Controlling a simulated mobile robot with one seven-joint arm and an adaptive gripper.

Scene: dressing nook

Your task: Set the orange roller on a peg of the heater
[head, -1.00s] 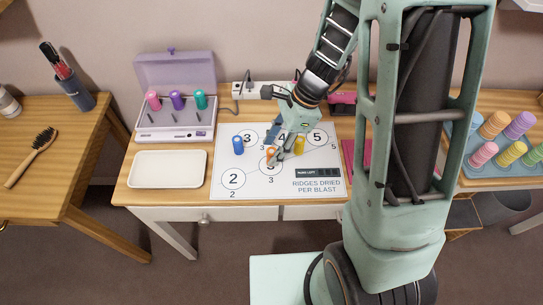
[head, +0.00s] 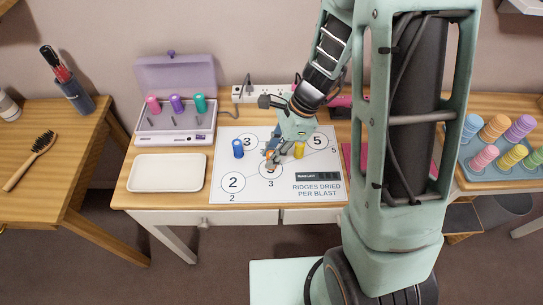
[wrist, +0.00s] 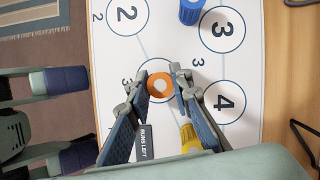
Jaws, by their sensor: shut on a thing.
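The orange roller (head: 269,154) stands on the white numbered mat (head: 213,190), partly hidden by my gripper (head: 272,160). In the wrist view the orange roller (wrist: 160,86) shows end-on, with a pale hole, between the two fingers of my gripper (wrist: 160,74). My gripper is shut on it, low over the mat. The heater (head: 175,136) is a lilac box with a raised lid at the back left of the table. Pink (head: 153,105), purple (head: 177,102) and teal (head: 199,103) rollers stand on its back row. Bare dark pegs show in its front row.
A blue roller (head: 238,149) and a yellow roller (head: 299,150) stand on the mat near my gripper. An empty cream tray (head: 165,187) lies in front of the heater. A power strip (head: 262,93) sits behind the mat. A rack of rollers (head: 508,172) is at the right.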

